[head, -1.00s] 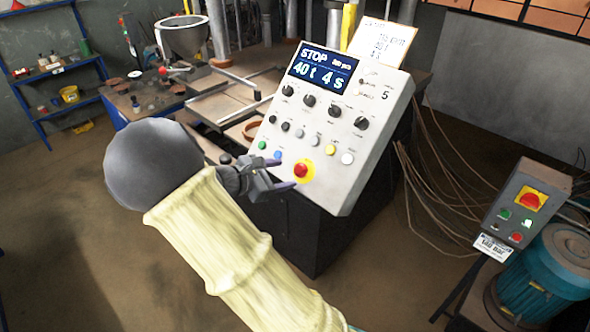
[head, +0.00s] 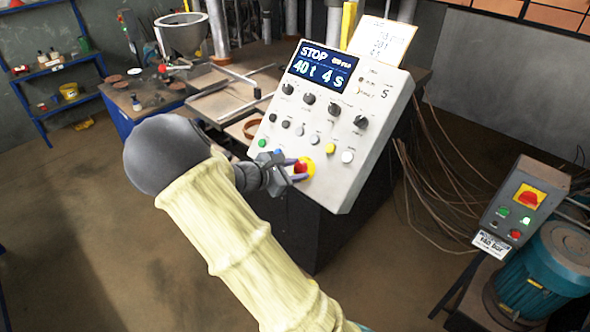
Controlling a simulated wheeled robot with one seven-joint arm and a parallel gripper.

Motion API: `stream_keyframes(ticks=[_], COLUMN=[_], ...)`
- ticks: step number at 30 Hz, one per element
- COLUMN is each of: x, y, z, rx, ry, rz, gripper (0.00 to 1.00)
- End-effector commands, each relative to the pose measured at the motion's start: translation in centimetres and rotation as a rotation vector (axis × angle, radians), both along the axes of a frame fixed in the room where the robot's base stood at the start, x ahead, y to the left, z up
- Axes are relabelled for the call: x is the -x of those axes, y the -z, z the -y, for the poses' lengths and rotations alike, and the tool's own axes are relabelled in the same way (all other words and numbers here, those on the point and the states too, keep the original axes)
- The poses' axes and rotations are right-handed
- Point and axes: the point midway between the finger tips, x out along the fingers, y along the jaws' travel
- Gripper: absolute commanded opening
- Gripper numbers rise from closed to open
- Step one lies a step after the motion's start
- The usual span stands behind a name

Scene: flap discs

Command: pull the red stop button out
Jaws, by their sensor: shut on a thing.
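The red stop button (head: 301,167) sits on a yellow round plate (head: 311,168) at the lower part of the tilted white control panel (head: 345,185). My gripper (head: 298,168) has come in from the left, its fingers on either side of the red button and shut on it. The fingers partly cover the button. I cannot tell how far the button stands out from the panel. The panel's blue display (head: 322,68) reads STOP, 40 t and 4 s.
Near the gripper, the panel carries a blue button (head: 278,153), a green button (head: 262,143), a yellow button (head: 330,148) and several black knobs. A paper note (head: 380,42) stands behind it. A grey switch box (head: 522,205) and teal motor (head: 545,275) stand at the right.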

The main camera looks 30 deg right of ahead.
Motion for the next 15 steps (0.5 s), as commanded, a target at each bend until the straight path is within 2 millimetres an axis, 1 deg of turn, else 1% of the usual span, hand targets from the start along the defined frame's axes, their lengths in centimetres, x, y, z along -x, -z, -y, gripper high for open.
stream_keyframes(ticks=[2, 7, 15], x=[0.0, 0.4, 0.4], y=[-0.1, -1.2, -1.2], z=[-0.1, -1.1, -1.2], rx=[0.000, -0.001, 0.001], ry=[-0.001, -0.002, -0.001], rz=[0.000, 0.002, 0.002], gripper=[0.00, 0.00, 0.00])
